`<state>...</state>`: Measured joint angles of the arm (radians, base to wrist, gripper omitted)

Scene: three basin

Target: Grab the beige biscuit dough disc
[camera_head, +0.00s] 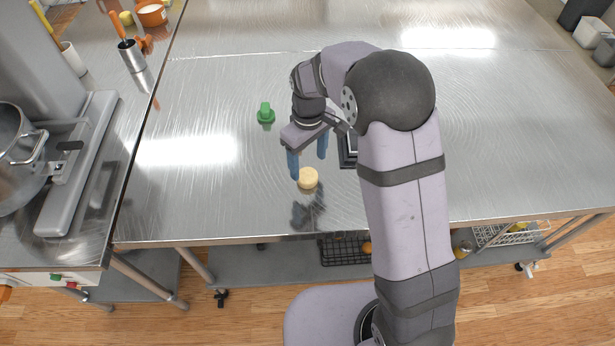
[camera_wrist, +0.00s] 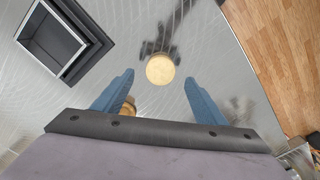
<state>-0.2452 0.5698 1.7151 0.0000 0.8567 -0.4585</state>
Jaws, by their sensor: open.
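The beige biscuit dough disc (camera_head: 308,178) lies flat on the steel table, near its front edge. In the wrist view the disc (camera_wrist: 160,69) sits ahead of and between the two blue fingertips. My gripper (camera_head: 307,163) is open and empty, with its blue fingers pointing down above the table, just behind and to the left of the disc. The fingers do not touch the disc in the wrist view (camera_wrist: 158,82).
A green object (camera_head: 266,113) stands on the table to the left of my gripper. A dark square tray (camera_head: 348,150) is partly hidden behind my arm; it also shows in the wrist view (camera_wrist: 93,45). A round tan thing (camera_wrist: 128,106) shows behind the left finger. The table's left side is clear.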

